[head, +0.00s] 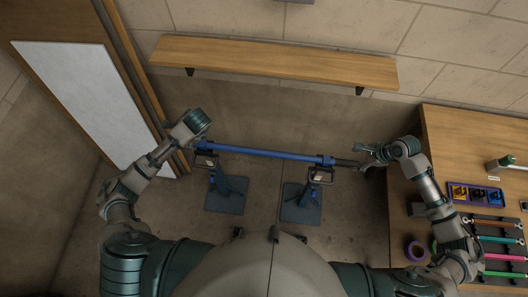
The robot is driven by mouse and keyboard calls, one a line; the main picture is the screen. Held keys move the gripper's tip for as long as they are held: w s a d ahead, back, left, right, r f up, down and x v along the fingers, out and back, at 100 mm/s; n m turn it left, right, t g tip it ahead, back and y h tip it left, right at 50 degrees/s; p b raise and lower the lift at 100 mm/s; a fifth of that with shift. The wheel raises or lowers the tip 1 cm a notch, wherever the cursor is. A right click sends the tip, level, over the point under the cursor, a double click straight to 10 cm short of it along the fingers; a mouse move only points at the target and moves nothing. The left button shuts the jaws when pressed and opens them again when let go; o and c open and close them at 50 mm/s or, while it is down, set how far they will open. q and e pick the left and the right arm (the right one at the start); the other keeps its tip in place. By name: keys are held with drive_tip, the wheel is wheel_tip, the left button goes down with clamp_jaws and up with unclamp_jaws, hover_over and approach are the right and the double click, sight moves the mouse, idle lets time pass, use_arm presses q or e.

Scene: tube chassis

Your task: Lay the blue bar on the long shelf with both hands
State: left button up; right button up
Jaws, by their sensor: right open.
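The blue bar (265,153) lies level across two blue stands, the left one (227,190) and the right one (302,199). It has a dark grey end on the right. The long wooden shelf (275,62) is fixed to the wall behind and above the bar, and its top is bare. My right gripper (366,157) is open at the bar's dark right end; I cannot tell whether it touches. My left gripper (201,142) is at the bar's left end, and its fingers are mostly hidden by its own wrist.
A wooden workbench (455,135) stands at the right with a purple tray (475,194), a roll of purple tape (415,250) and several coloured tools. The floor between the stands and the wall is clear.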

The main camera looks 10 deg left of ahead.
sight(343, 161)
use_arm(q)
drive_tip(key=x, duration=1)
drive_tip(key=shift+a+f, duration=0.1)
drive_tip(key=shift+f, duration=0.1)
use_arm(e)
drive_tip(key=x, duration=1)
drive_tip(key=shift+a+f, duration=0.15)
use_arm(q)
drive_tip(key=shift+c, duration=0.3)
use_arm(e)
drive_tip(key=shift+c, duration=0.3)
use_arm(q)
clamp_jaws()
use_arm(e)
clamp_jaws()
use_arm(q)
drive_tip(key=shift+r, duration=0.1)
